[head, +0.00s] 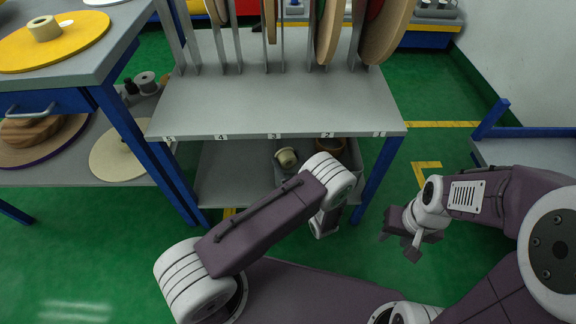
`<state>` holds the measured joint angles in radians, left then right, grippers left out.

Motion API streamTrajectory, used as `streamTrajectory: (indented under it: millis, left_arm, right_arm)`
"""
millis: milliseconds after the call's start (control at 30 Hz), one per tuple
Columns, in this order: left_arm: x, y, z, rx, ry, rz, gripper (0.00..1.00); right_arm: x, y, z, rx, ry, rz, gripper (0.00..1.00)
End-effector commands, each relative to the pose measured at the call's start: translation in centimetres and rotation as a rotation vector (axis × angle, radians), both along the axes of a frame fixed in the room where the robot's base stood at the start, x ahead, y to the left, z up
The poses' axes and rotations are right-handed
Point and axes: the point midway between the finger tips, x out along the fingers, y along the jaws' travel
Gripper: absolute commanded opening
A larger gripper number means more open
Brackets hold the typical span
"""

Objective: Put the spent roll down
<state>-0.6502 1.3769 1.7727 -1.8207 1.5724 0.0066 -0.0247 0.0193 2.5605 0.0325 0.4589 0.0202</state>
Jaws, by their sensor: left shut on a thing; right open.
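My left arm reaches to the front of the middle rack, and its wrist (325,220) hangs before the lower shelf. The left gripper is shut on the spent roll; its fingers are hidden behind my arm. A small cream roll (287,158) sits tilted at the grey bin (356,160) on the lower shelf, close behind my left arm. I cannot tell whether it touches the fingers. A brown ring (330,147) is also in the bin. My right gripper (400,248) is open and empty over the green floor, right of the rack.
The rack's top shelf (270,107) has numbered slots with large discs standing at the back. A table at left holds a yellow disc (75,42) with a cream core; discs lie on its lower shelf. A blue-framed grey table (530,153) stands at right. Green floor lies between.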

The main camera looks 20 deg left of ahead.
Motion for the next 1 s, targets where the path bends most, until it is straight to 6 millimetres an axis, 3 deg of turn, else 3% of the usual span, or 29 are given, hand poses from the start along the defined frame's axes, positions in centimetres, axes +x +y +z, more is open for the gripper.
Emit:
streamTrajectory:
  millis: [333,367,400,433,800,1000]
  left_arm:
    - [0.0,0.0,-0.3,0.000,-0.001,0.000,0.19]
    - [0.0,0.0,-0.2,0.000,-0.001,0.000,0.73]
    - [0.0,0.0,-0.1,0.000,-0.001,0.000,0.84]
    - [0.0,0.0,-0.1,0.000,-0.001,0.000,0.86]
    - [0.0,0.0,0.6,0.000,-0.001,0.000,0.86]
    - [-2.8,-2.4,0.8,0.002,0.002,-0.007,0.86]
  right_arm:
    - [0.0,0.0,-0.1,0.000,-0.001,0.000,0.40]
    - [0.0,0.0,0.0,0.000,-0.001,0.000,0.40]
    - [0.0,0.0,0.0,0.000,-0.001,0.000,0.40]
    - [0.0,0.0,0.0,0.000,-0.001,0.000,0.40]
    - [0.0,0.0,0.6,0.000,-0.001,0.000,0.40]
    - [0.0,0.0,2.4,0.000,-0.001,0.000,0.40]
